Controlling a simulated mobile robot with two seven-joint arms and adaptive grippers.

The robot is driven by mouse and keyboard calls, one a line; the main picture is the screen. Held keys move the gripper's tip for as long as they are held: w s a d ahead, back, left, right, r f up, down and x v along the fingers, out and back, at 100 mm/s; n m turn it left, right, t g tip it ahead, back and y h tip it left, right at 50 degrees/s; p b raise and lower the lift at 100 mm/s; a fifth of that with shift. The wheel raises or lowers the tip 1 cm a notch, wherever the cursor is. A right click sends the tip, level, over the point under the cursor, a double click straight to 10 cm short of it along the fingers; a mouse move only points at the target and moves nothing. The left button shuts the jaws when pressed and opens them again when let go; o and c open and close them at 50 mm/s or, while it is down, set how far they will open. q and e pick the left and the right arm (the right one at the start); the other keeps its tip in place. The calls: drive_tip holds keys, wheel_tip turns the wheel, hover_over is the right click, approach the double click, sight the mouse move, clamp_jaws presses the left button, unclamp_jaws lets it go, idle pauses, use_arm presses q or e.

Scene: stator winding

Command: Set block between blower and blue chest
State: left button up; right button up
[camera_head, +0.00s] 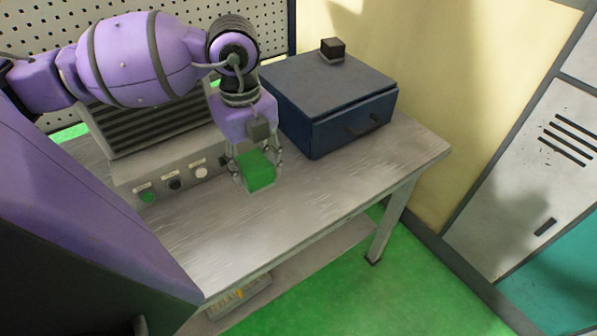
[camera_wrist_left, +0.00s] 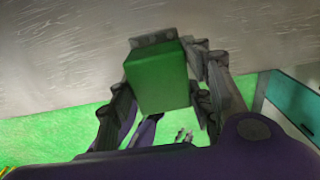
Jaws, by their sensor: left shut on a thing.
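A green block (camera_head: 257,171) is held between the fingers of my left gripper (camera_head: 256,163). The block also fills the middle of the left wrist view (camera_wrist_left: 160,76), with my left gripper's fingers (camera_wrist_left: 165,95) on both sides of it. In the head view it is over the table, in front of the gap between the grey blower (camera_head: 160,168) and the blue chest (camera_head: 308,135). I cannot tell whether the block touches the tabletop. The blower is partly hidden behind my left arm. My right gripper is not in view.
A small dark cube (camera_head: 332,48) sits on top of the chest. The metal table (camera_head: 270,225) is bare in front of the block and to its right. A pegboard (camera_head: 275,25) stands behind, and grey lockers (camera_head: 540,150) stand at the right.

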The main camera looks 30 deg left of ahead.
use_arm(q)
drive_tip(key=w+f, duration=0.2)
drive_tip(key=w, duration=0.1)
drive_tip(key=w+d+f, duration=0.1)
drive_tip(key=w+f, duration=0.2)
drive_tip(key=w, duration=0.1)
drive_tip(key=w+f, duration=0.2)
drive_tip(key=w, duration=0.1)
drive_tip(key=shift+w+d+f, duration=0.35)
drive_tip(key=shift+d, duration=0.05)
drive_tip(key=shift+w+f, duration=0.25)
drive_tip(key=shift+f, duration=0.15)
drive_tip(key=f, duration=0.3)
drive_tip(key=shift+w+d+f, duration=0.1)
drive_tip(key=shift+w, duration=0.2)
drive_tip(key=shift+f, duration=0.2)
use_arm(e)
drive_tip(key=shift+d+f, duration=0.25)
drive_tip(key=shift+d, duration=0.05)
use_arm(q)
drive_tip(key=shift+f+b, duration=0.2)
drive_tip(key=shift+b, duration=0.1)
drive_tip(key=o, duration=1.5)
